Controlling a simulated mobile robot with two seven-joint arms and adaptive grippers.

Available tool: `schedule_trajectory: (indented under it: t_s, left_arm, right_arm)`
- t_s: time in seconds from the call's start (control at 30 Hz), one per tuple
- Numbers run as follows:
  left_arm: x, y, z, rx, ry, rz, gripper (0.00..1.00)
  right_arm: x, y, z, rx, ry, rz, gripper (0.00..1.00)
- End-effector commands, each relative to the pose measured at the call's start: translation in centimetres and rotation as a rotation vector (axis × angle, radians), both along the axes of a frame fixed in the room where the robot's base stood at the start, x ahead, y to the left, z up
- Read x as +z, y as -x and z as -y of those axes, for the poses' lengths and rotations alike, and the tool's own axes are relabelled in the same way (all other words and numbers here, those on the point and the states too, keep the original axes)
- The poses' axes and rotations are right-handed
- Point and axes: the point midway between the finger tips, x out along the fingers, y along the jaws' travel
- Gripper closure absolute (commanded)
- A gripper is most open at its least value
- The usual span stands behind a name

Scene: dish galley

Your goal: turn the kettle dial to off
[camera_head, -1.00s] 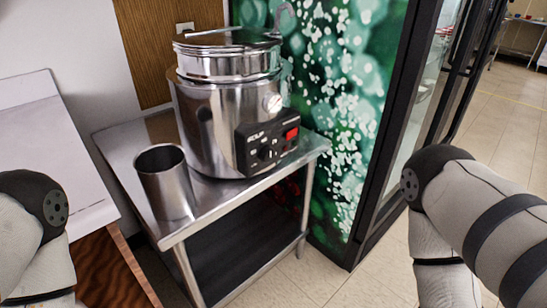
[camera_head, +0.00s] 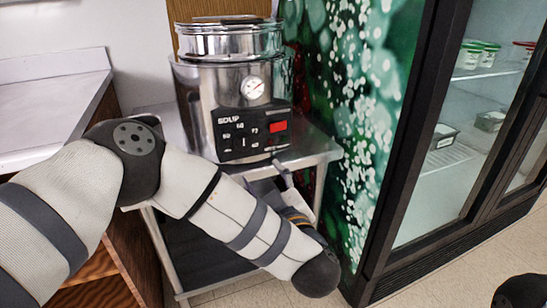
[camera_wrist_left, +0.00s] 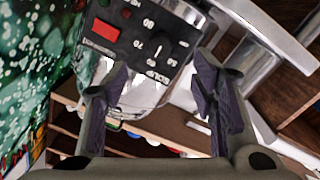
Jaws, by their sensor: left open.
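The steel soup kettle (camera_head: 197,105) stands on a steel table, with a black control panel (camera_head: 232,152) on its front. The panel carries white numbers and a red display (camera_head: 278,127). In the left wrist view the panel (camera_wrist_left: 128,50) shows upside down, and the dark dial (camera_wrist_left: 158,54) sits among the numbers; its setting is too small to tell. My left gripper (camera_head: 284,180) is just below and in front of the panel, partly hidden by my arm. In the left wrist view its fingers (camera_wrist_left: 161,84) are open and empty, apart from the dial. My right gripper is out of view.
The steel table (camera_head: 318,150) holds the kettle and has a dark lower shelf. A green patterned wall panel (camera_head: 345,90) and a glass-fronted fridge (camera_head: 440,195) stand to the right. A pale counter (camera_head: 40,105) is at the left.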

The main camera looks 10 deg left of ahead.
Motion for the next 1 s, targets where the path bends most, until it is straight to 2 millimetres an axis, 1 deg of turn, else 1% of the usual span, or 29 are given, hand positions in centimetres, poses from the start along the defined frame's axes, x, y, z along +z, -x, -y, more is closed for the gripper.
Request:
schedule_trajectory:
  t_s: [0.1,0.17,0.23,0.5,0.63,0.7,0.8,1.0]
  left_arm:
    - [1.0,-0.2,-0.6,0.049,0.005,0.028,0.48]
    - [1.2,-0.6,-0.9,0.057,0.006,0.033,0.48]
    - [1.3,-1.5,-1.7,0.06,0.006,0.032,0.48]
    - [1.1,-7.2,-5.4,0.055,0.006,0.032,0.48]
    - [1.1,-9.1,-6.7,0.053,0.006,0.03,0.48]
    - [1.1,-9.7,-7.0,0.051,0.006,0.03,0.48]
    - [1.2,-10.1,-7.3,0.05,0.005,0.03,0.48]
    - [1.3,-10.2,-7.3,0.048,0.005,0.03,0.48]
  right_arm:
    - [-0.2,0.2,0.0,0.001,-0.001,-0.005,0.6]
    - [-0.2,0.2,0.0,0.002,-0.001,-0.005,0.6]
    - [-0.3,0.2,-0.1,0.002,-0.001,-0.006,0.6]
    - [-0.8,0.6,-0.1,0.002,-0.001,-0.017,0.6]
    - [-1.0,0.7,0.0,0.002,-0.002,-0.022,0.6]
    - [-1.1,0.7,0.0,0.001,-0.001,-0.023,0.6]
    - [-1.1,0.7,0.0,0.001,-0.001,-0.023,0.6]
    - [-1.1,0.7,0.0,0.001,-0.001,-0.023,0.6]
